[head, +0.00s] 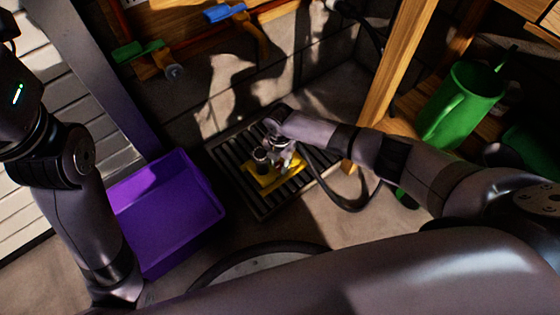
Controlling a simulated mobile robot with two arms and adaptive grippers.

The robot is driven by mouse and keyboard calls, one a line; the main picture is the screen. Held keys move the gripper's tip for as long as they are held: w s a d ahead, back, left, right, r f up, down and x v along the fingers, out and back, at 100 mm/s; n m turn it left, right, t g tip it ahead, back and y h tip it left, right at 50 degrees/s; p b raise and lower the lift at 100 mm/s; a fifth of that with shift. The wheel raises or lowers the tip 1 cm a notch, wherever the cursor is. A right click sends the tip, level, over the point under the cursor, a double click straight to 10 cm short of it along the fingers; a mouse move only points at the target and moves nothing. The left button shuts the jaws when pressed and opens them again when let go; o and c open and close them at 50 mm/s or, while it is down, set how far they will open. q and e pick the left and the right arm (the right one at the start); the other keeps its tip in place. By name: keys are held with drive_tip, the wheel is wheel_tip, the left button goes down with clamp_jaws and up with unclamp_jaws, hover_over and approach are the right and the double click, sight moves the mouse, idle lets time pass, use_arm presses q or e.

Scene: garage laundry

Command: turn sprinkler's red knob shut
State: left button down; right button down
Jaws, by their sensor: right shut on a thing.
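The yellow sprinkler (259,183) sits on a dark slatted floor grate in the middle of the view. A dark round part stands up on its left side. My right gripper (283,160) reaches down over the sprinkler and is shut on a part of it. That part is at the place of the red knob, but no red shows, as my gripper and wrist cover it. How far the knob is turned cannot be told. My left arm stands at the left edge, far from the sprinkler, and its fingers are not seen.
A purple bin (172,212) stands left of the grate (232,157). A dark hose (350,205) curves to its right, near a wooden post (392,85). A green watering can (462,105) stands on a shelf at right. Tools with green and blue handles hang behind.

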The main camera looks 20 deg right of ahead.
drive_tip(key=c, duration=1.3)
unclamp_jaws()
